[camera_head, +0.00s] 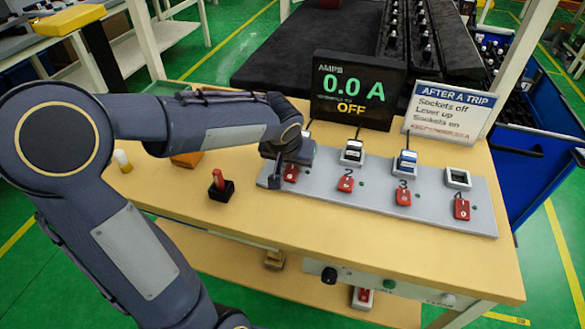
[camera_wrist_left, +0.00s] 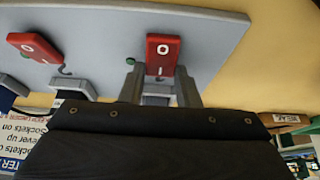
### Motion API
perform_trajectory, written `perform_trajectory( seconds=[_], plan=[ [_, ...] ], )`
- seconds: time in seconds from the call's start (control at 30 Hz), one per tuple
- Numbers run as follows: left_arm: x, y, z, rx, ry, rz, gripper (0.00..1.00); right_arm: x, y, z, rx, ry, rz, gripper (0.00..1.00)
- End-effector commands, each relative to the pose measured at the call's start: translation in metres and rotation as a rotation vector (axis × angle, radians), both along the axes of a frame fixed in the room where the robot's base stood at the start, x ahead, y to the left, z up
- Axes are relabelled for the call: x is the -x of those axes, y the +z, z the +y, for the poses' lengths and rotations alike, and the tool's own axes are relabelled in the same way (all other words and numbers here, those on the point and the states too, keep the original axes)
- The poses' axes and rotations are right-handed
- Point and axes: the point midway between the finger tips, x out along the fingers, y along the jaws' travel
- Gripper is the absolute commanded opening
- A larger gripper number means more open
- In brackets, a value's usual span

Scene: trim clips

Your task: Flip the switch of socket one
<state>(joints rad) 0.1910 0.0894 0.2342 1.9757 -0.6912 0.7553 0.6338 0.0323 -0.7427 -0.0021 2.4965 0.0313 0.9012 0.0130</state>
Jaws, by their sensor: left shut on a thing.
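The red rocker switch of socket one (camera_head: 290,174) lies at the left end of the grey socket strip (camera_head: 330,189). In the left wrist view the same switch (camera_wrist_left: 163,54) shows its O and I marks, just beyond the fingertips. My left gripper (camera_head: 290,152) is over socket one, behind the switch. In the wrist view its two fingers stand apart around a grey body (camera_wrist_left: 157,90), which looks like the plug in socket one. The gripper is shut on it. The gripper hides most of this plug and socket. My right gripper is not in view.
Red switches two (camera_head: 345,184), three (camera_head: 403,194) and four (camera_head: 461,208) follow rightward. Sockets two and three hold plugs; socket four (camera_head: 458,178) looks empty. The display (camera_head: 355,90) reads 0.0 A, OFF. A red lever (camera_head: 219,182) stands on the left of the table.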

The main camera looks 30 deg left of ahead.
Motion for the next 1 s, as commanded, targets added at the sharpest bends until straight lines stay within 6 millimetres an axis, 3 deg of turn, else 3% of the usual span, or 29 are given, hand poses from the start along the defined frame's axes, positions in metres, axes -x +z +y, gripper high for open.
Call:
perform_trajectory(
  seconds=[0.17,0.2,0.37,0.67,1.0],
  plan=[
    [-0.001,0.002,0.000,0.000,0.000,-0.003,0.06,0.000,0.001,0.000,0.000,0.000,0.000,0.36],
    [-0.001,0.002,0.000,0.000,0.000,-0.003,0.30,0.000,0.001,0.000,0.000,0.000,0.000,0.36],
    [-0.001,0.001,0.000,0.000,0.000,-0.001,0.51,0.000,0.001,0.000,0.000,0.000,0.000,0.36],
    [0.000,0.002,0.000,0.000,0.000,0.000,0.51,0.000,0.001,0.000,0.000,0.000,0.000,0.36],
    [0.020,0.050,-0.005,0.000,0.000,-0.006,0.51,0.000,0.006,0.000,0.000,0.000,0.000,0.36]
  ],
)
